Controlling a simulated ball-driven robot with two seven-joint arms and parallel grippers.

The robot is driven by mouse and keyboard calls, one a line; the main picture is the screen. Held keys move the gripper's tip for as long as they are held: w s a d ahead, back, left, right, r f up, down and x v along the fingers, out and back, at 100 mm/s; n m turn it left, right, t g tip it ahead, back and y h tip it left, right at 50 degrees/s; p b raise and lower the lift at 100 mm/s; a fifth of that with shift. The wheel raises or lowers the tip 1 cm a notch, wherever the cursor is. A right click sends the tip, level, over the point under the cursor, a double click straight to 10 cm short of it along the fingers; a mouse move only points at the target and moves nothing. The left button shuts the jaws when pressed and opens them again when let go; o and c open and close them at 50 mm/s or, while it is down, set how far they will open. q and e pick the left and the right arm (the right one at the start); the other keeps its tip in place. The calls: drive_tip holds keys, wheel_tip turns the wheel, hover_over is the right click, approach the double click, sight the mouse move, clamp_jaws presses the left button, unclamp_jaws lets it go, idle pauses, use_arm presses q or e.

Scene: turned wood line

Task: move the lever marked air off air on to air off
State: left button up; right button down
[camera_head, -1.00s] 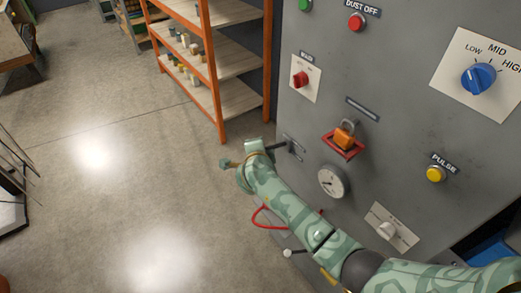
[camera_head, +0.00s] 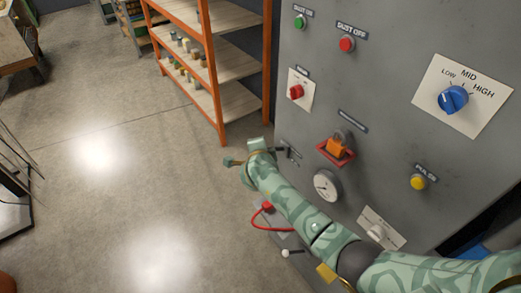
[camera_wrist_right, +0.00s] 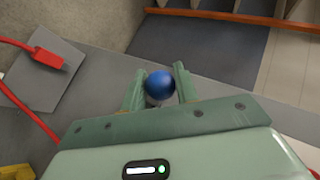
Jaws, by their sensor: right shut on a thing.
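In the right wrist view a glossy blue ball knob (camera_wrist_right: 160,86) sits between the two green fingers of my right gripper (camera_wrist_right: 160,72), which is shut on it. In the head view my right arm reaches from the lower right across the grey panel (camera_head: 390,105) to its left edge. The blue knob does not show there. A dark bar and small label plate (camera_head: 291,152) show beside the arm's far end; the lettering is too small to read. My left gripper is not in view.
A red cable (camera_head: 262,221) hangs below the arm. An orange shelf rack (camera_head: 215,95) stands behind.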

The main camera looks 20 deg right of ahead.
drive_tip(key=c, duration=1.2)
unclamp_jaws()
drive_tip(key=shift+w+d+r, duration=0.1)
drive_tip(key=shift+r, duration=0.1)
drive_tip(key=shift+c, duration=0.2)
drive_tip(key=shift+o, duration=0.8)
drive_tip(key=shift+f, duration=0.1)
drive_tip(key=shift+s+r+p, duration=0.25)
drive_tip(key=shift+s+p, duration=0.05)
drive_tip(key=shift+s, duration=0.05)
drive_tip(key=p+v, duration=0.6)
drive_tip(key=v, duration=0.9)
drive_tip(key=shift+s, duration=0.3)
